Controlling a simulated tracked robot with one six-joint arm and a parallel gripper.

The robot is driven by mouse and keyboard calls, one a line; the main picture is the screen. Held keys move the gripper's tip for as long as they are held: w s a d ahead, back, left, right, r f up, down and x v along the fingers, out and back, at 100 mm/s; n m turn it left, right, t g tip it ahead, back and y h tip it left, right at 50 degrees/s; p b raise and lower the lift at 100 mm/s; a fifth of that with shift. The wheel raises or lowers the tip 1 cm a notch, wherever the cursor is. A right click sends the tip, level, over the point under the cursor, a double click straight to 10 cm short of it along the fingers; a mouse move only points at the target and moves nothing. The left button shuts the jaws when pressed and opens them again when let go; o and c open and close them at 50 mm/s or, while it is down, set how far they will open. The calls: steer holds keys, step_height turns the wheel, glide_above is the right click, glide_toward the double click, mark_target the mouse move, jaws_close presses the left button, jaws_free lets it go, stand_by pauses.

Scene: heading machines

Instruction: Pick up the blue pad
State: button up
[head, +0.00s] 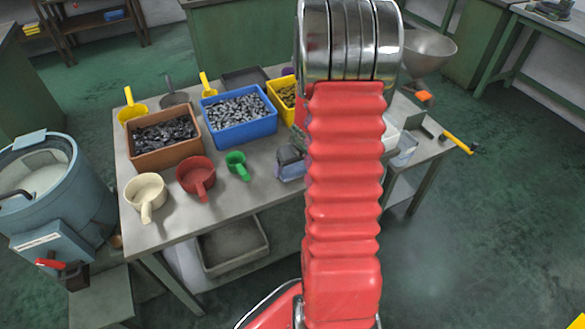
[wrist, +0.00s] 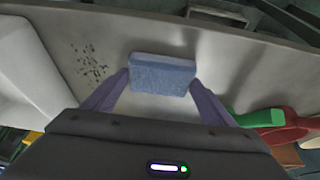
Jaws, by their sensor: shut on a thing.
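The blue pad (wrist: 162,76) is a small rectangular block, held between the two purple fingers of my gripper (wrist: 163,84) in the wrist view. My gripper is shut on it, with a finger against each short end. Behind the pad is the grey table top, and I cannot tell whether the pad touches it. In the head view, part of my gripper (head: 291,163) shows low over the right part of the table, beside my red arm. My arm hides much of that area, and the pad cannot be made out there.
The grey table (head: 225,215) bears a blue bin (head: 240,133) of metal pieces, a brown bin (head: 165,155) of dark pieces and several scoops, including a green scoop (head: 237,164) near my gripper. Dark specks (wrist: 90,62) lie on the table.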

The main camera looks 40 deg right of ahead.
mark_target(292, 168)
step_height(292, 168, up, 10)
stand_by(0.7)
stand_by(0.4)
steer(key=o, duration=0.5)
steer(key=shift+c, duration=0.2)
steer(key=c, duration=0.4)
steer(key=shift+o, duration=0.2)
steer(key=shift+a, duration=0.15)
